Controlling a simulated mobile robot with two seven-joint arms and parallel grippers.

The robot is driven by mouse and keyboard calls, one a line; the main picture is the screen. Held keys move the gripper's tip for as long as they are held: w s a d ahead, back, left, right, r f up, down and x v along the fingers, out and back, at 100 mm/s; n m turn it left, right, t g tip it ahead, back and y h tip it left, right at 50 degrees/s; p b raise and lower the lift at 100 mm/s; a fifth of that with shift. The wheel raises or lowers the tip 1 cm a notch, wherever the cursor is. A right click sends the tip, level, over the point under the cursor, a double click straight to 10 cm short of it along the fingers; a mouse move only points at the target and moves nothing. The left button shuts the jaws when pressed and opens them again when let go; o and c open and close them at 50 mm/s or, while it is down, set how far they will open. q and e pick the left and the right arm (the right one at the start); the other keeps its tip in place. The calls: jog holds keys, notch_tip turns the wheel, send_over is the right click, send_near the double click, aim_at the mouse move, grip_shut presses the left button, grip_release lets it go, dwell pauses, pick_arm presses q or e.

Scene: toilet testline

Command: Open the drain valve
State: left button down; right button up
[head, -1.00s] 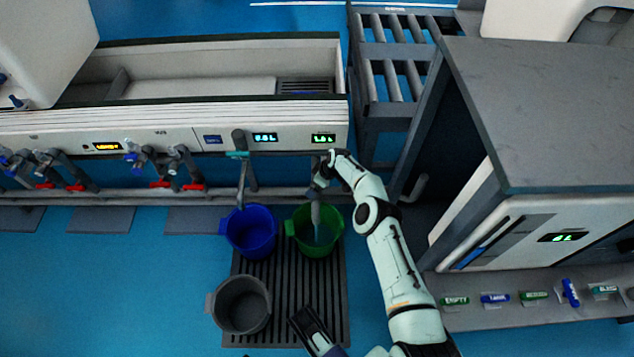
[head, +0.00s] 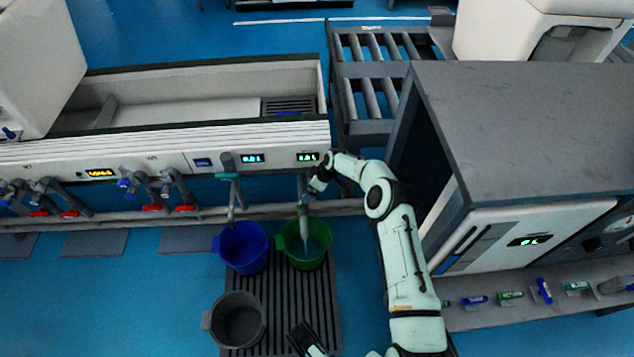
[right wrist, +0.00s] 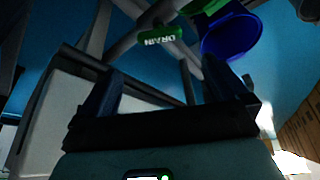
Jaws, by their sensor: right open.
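The drain valve's green handle, lettered DRAIN (right wrist: 162,36), shows upside down near the top of the right wrist view. In the head view the drain pipe (head: 304,190) comes down from the bench front above the green bucket (head: 305,258), with a pale stream at its lower end. My right gripper (head: 317,183) is just right of this pipe. Its fingers are apart in the right wrist view (right wrist: 165,88), with nothing between them; the handle lies beyond the tips. My left gripper (head: 303,338) is low in the head view, away from the valve, its jaws unclear.
A second pipe with a teal handle (head: 228,177) hangs above the blue bucket (head: 241,262). A grey bucket (head: 238,320) stands on the slatted mat (head: 276,300). A rail (head: 200,216) runs below the bench. A grey-topped cabinet (head: 530,130) stands right of my right arm.

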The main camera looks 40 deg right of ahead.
pick_arm(q)
jog(key=shift+s+d+r, duration=0.25)
jog(key=shift+s+r, duration=0.05)
jog(key=shift+s, duration=0.1)
pick_arm(e)
jog(key=shift+v, duration=0.8)
